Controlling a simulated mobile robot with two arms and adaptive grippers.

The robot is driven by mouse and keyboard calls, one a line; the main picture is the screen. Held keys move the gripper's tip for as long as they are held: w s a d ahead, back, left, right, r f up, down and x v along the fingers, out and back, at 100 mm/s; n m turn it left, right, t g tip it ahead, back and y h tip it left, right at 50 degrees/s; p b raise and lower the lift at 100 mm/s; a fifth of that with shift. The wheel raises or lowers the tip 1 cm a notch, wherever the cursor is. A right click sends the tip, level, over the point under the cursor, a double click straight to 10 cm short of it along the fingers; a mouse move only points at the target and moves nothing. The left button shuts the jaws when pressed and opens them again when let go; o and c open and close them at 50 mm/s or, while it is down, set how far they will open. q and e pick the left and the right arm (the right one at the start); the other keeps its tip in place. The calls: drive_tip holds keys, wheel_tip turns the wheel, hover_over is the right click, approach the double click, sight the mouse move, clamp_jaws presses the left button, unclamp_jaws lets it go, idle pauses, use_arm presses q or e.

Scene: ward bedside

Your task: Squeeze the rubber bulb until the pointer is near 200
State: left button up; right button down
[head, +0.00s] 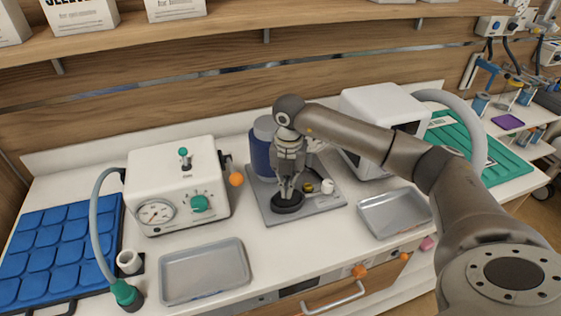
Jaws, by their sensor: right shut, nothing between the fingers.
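A round black piece (288,205), which looks like the rubber bulb, sits on a grey plate (268,215) in the middle of the worktop. My right gripper (288,190) points down right above it, fingers together and holding nothing. Whether the fingertips touch the black piece I cannot tell. A white box (172,173) to the left carries a round dial gauge (155,212) with a pointer; its numbers are too small to read. My left gripper is not in view.
A blue bottle (262,150) stands close behind my right gripper. A hose with a green end (127,295) hangs at the box's left. Metal trays (205,270) (395,211) lie in front and to the right. A blue padded mat (62,245) covers the left.

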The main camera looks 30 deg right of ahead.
drive_tip(key=shift+f+b, duration=0.5)
drive_tip(key=shift+f, duration=0.35)
drive_tip(key=shift+r+p, duration=0.8)
drive_tip(key=shift+r, duration=0.4)
drive_tip(key=shift+r, duration=0.1)
drive_tip(key=shift+r+p, duration=2.05)
drive_tip(key=shift+r, duration=0.9)
